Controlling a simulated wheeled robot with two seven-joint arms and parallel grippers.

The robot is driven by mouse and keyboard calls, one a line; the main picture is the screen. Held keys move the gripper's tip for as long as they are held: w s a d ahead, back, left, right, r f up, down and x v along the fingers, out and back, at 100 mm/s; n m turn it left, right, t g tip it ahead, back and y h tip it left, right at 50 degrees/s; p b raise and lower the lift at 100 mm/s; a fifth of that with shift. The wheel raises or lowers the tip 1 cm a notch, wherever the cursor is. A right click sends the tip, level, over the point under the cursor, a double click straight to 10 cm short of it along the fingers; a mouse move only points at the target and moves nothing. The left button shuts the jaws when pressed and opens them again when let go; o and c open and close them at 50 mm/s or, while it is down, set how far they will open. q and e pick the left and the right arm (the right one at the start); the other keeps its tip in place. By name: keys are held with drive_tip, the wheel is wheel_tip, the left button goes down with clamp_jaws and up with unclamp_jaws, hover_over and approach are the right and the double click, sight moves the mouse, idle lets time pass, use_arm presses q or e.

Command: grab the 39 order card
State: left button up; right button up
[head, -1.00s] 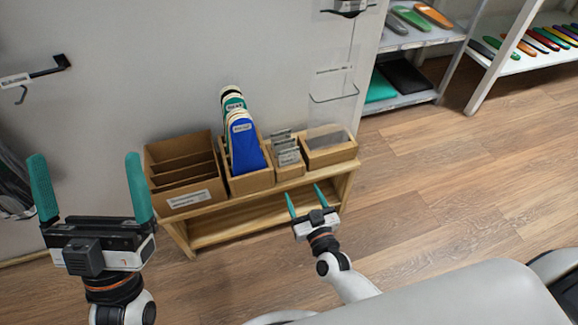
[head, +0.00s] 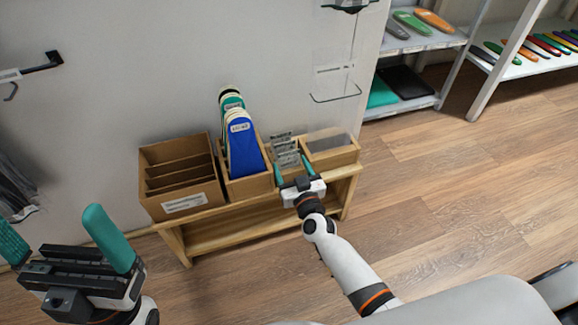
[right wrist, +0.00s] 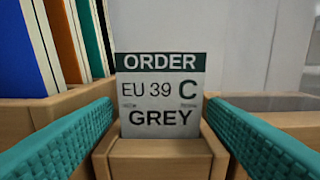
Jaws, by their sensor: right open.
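The order card (right wrist: 162,98) stands upright in a wooden holder in the right wrist view and reads "ORDER EU 39 C GREY". My right gripper (head: 291,172) is open at the front of that box. In the right wrist view, its teal fingers (right wrist: 161,128) lie on either side of the card, apart from it. My left gripper (head: 55,235) is open and empty at the lower left of the head view, its left fingertip close to the picture edge.
White shelves with insoles (head: 420,47) stand at the upper right.

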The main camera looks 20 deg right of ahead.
drive_tip(key=c, duration=0.7)
drive_tip(key=shift+r, duration=0.1)
drive_tip(key=shift+c, duration=0.2)
